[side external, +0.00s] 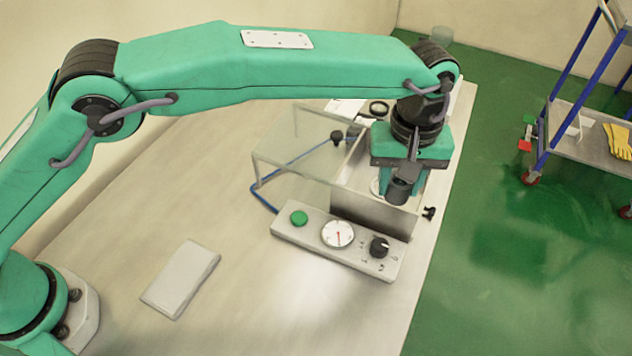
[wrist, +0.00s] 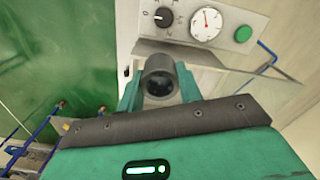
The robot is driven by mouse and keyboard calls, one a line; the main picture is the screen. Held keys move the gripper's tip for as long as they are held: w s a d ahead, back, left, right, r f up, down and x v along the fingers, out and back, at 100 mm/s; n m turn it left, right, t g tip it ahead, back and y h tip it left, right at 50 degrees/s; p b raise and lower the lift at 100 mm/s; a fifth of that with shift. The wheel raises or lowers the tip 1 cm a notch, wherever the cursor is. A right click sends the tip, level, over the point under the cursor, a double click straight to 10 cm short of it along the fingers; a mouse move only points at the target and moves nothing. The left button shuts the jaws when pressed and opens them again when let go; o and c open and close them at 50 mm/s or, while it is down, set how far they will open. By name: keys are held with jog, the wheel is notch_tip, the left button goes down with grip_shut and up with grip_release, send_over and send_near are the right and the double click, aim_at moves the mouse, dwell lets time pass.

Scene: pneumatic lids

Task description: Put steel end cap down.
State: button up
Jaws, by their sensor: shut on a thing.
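The steel end cap (wrist: 160,76) is a short grey cylinder with a dark round face. In the wrist view my gripper (wrist: 160,90) is shut on it, with one green finger on each side. In the side view my gripper (side external: 404,184) points down over the right part of a metal box with a clear cover.
A control panel (side external: 308,227) with green button, gauge and knob stands along the box's near side. A clear cover (side external: 300,158) rises left of my gripper. A grey flat block (side external: 181,279) lies at the front left. The table between is clear.

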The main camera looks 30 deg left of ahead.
jog(key=w+a+f, duration=0.1)
jog(key=w+f, duration=0.1)
jog(key=w, duration=0.1)
jog(key=w+a+f, duration=0.1)
jog(key=w+f, duration=0.1)
jog(key=w, duration=0.1)
jog(key=w+a+f, duration=0.1)
jog(key=w, duration=0.2)
jog(key=shift+w+a+f, duration=0.1)
jog(key=shift+a+f, duration=0.05)
jog(key=shift+f, duration=0.25)
jog(key=shift+f, duration=2)
jog(key=shift+f, duration=0.1)
jog(key=o, duration=1.2)
jog(key=shift+f, duration=0.1)
notch_tip(320, 180, up, 8)
